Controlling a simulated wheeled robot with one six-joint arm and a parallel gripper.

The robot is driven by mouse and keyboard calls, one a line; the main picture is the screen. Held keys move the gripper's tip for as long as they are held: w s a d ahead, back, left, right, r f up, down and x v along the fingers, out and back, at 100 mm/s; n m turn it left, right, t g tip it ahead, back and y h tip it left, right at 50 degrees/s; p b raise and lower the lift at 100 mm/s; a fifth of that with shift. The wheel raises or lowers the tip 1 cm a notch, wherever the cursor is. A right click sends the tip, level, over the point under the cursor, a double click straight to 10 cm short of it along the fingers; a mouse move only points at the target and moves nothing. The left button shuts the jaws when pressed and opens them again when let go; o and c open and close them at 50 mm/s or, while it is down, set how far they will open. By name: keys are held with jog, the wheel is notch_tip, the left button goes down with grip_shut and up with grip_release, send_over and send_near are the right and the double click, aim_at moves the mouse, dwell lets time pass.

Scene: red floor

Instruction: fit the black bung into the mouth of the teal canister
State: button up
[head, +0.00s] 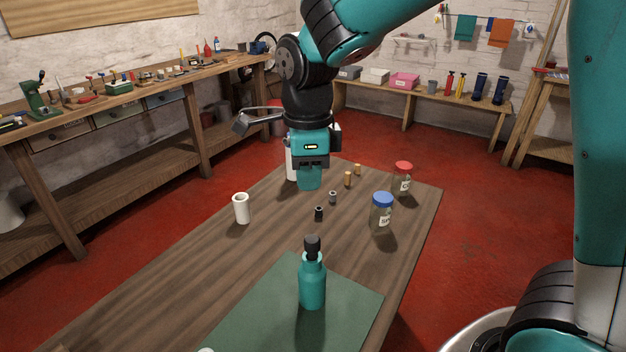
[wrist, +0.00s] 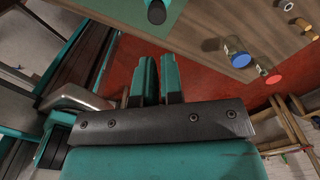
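The teal canister (head: 312,286) stands upright on a green mat (head: 262,312) at the near end of the table. The black bung (head: 312,243) sits upright at its mouth, its dark top standing above the neck; how deep it goes cannot be seen. In the wrist view the bung (wrist: 156,13) shows end-on at the top edge, over the canister. My gripper (head: 310,186) is beyond the canister, above the far part of the table and apart from it. Its teal fingers (wrist: 158,62) look close together with only a thin gap and hold nothing.
A white cup (head: 241,209) stands left on the table (head: 200,275). A blue-lidded jar (head: 381,215) and a red-lidded jar (head: 402,180) stand right. Small dark stoppers (head: 319,214) and corks (head: 348,180) lie between. A white container (head: 291,163) is partly behind my gripper.

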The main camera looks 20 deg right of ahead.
jog(key=shift+w+r+n+p, duration=0.15)
jog(key=shift+w+n+p, duration=0.05)
jog(key=shift+n+p, duration=0.8)
grip_shut()
jog(key=n+p, duration=0.9)
jog(key=p, duration=0.1)
send_near(313, 239)
jog(key=shift+w, duration=0.25)
jog(key=shift+s+f+n, duration=0.2)
jog(key=shift+f+n, duration=0.3)
jog(key=shift+f, duration=0.05)
notch_tip(313, 239, down, 6)
jog(key=b, duration=0.4)
jog(key=shift+f+b, duration=0.15)
jog(key=shift+b, duration=0.25)
